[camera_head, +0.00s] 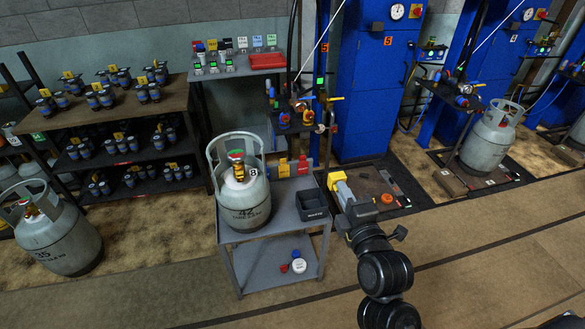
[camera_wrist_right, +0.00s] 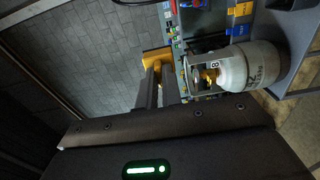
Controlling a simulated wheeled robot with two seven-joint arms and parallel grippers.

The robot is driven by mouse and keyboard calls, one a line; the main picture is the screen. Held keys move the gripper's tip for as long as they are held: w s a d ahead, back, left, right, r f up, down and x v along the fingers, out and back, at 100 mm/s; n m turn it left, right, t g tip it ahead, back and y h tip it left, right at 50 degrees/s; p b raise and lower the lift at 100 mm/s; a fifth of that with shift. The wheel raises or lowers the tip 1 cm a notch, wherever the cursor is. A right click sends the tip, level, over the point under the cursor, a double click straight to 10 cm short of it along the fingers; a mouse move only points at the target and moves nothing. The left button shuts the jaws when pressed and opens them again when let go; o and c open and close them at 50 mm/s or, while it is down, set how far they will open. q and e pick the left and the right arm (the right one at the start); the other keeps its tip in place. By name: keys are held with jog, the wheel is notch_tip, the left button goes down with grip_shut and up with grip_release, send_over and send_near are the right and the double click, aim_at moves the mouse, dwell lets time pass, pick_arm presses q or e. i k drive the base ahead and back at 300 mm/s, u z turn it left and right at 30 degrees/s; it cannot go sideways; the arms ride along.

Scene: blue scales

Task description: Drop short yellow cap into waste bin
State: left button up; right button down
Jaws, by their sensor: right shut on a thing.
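The short yellow cap (camera_head: 337,178) is at the tip of my right gripper (camera_head: 344,192), up and to the right of the cart in the head view. In the right wrist view the yellow cap (camera_wrist_right: 154,54) sits between the ends of the fingers of my right gripper (camera_wrist_right: 158,72), which is shut on it. The waste bin (camera_head: 314,213) is a small dark grey open box on the right side of the cart top. In the head view the held cap appears just right of the bin, not over it. My left gripper is not in view.
A grey gas cylinder (camera_head: 244,200) stands on the cart (camera_head: 283,221), left of the bin. Small red, yellow and blue bins (camera_head: 284,169) line the cart's back edge. Red and white caps (camera_head: 298,265) lie on the lower shelf. Blue filling stations (camera_head: 372,90) stand behind.

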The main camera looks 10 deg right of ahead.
aim_at(311, 205)
jog(key=k, duration=1.2)
jog(key=u, duration=0.9)
jog(key=i, duration=0.9)
jog(key=u, duration=0.5)
jog(key=i, duration=0.9)
jog(key=z, duration=1.1)
jog(key=i, duration=0.8)
jog(key=z, duration=0.85)
